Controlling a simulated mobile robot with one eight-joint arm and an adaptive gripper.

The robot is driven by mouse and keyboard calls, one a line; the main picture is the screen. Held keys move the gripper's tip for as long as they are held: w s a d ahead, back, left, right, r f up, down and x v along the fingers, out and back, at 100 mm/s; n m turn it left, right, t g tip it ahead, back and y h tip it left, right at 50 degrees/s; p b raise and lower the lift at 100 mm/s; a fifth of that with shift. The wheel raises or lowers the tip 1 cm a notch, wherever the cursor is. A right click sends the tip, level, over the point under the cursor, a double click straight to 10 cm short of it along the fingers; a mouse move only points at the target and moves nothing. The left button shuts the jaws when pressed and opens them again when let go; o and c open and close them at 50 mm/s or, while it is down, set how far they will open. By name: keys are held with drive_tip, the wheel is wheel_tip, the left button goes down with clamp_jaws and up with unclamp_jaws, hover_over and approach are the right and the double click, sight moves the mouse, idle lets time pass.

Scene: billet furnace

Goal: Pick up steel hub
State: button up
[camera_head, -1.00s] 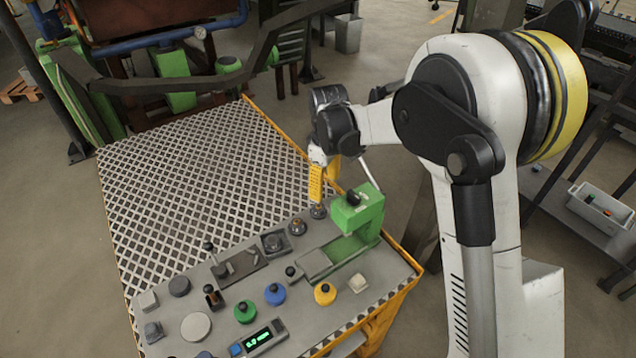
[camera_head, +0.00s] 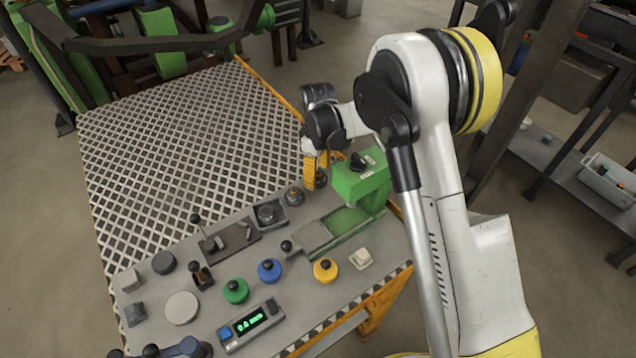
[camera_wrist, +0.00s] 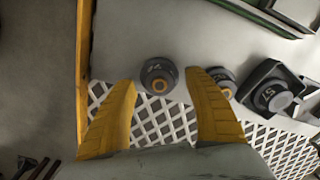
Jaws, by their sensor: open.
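A grey, round steel hub with an orange-brown centre (camera_wrist: 159,76) shows in the wrist view between the tips of my yellow fingers. My gripper (camera_wrist: 162,82) is open, one finger on either side of it, and nothing is held. In the head view my gripper (camera_head: 312,168) is low over the table's right edge, beside the green fixture. The hub (camera_head: 321,181) is partly hidden behind the fingers there. I cannot tell whether the fingers touch it.
A similar round part (camera_head: 294,196) stands close by; my right finger partly covers it in the wrist view (camera_wrist: 222,82). A square holder (camera_head: 270,214) with a round piece is beside it. The green fixture (camera_head: 358,186) stands close right. The lattice tabletop (camera_head: 185,140) is clear.

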drive_tip(key=shift+f, duration=0.5)
drive_tip(key=shift+r, duration=0.1)
clamp_jaws()
